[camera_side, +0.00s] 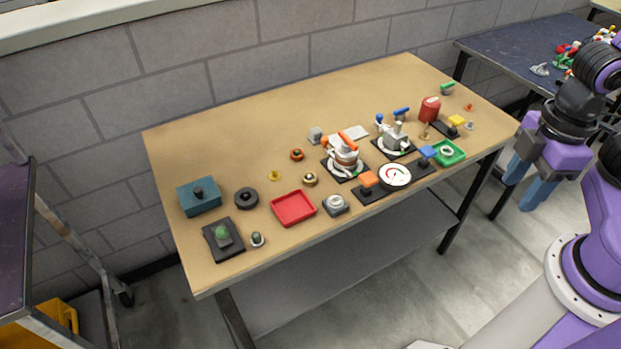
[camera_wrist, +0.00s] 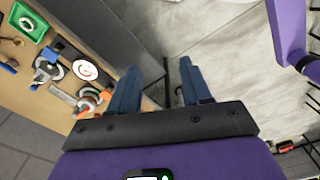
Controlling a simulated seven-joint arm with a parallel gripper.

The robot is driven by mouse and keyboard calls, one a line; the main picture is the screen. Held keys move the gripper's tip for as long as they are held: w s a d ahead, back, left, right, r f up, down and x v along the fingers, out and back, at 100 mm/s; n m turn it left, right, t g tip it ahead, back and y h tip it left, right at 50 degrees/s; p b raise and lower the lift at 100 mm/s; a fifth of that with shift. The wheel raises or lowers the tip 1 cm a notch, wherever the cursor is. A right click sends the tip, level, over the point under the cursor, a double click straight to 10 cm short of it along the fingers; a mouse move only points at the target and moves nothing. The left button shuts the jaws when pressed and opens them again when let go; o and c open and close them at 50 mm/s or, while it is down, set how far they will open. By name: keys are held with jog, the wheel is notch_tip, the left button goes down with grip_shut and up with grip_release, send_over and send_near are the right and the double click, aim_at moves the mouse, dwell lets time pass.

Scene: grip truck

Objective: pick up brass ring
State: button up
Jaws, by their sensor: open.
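A small brass ring-like piece (camera_side: 310,179) with a darker centre lies on the wooden table (camera_side: 240,130) in the side view, just above and right of the red tray; I take it for the brass ring. I cannot make it out in the wrist view. My gripper (camera_side: 527,184) hangs off the right end of the table, far from this piece, with its blue fingers pointing down. In the wrist view my gripper (camera_wrist: 160,70) is open, its two fingers wide apart with only floor and a table leg between them.
A red tray (camera_side: 293,208), teal box (camera_side: 198,197), black ring (camera_side: 246,198) and orange-topped device (camera_side: 346,155) stand near the brass piece. A green tray (camera_side: 449,152) is near the right end. A second table (camera_side: 520,50) stands behind right. Bare wood lies left of centre.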

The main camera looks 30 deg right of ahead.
jog(key=shift+o, duration=1.2)
send_over(312, 172)
jog(key=s+a, duration=0.1)
notch_tip(312, 172, down, 7)
jog(key=f, duration=1.6)
jog(key=shift+s+d+f, duration=0.1)
jog(key=shift+s+f, duration=0.1)
jog(key=shift+f, duration=0.15)
